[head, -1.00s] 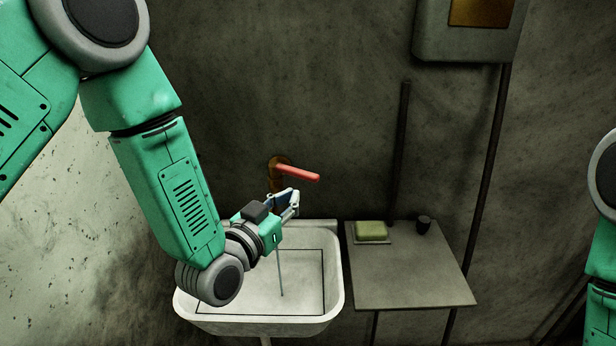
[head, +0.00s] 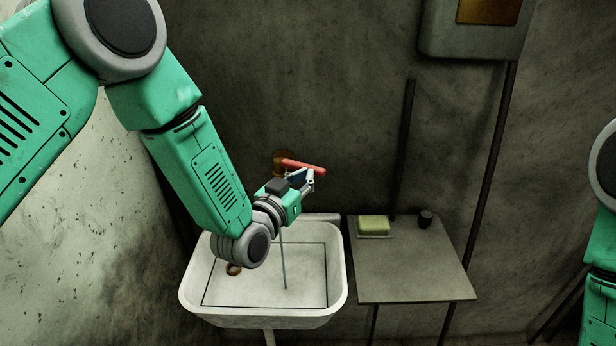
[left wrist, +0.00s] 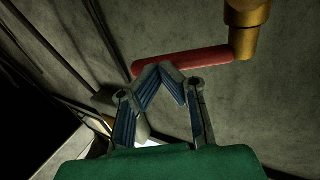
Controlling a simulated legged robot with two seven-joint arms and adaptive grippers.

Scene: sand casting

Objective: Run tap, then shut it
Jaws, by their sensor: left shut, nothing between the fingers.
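The tap's red lever handle (head: 305,166) sticks out to the right from its brass body (head: 281,160) on the wall above the sink. A thin stream of water (head: 284,265) falls into the white sink (head: 337,285). My left gripper (head: 308,178) is shut and empty, just below the lever's outer half. In the left wrist view the closed fingertips (left wrist: 160,68) lie at the red lever (left wrist: 180,61), and the brass body (left wrist: 246,30) is at upper right. I cannot tell whether the fingertips touch the lever. My right gripper is not in view.
A grey side table (head: 415,270) right of the sink holds a green soap bar (head: 373,223) and a small dark cup (head: 425,219). A metal box (head: 470,42) and dark pipes are on the wall.

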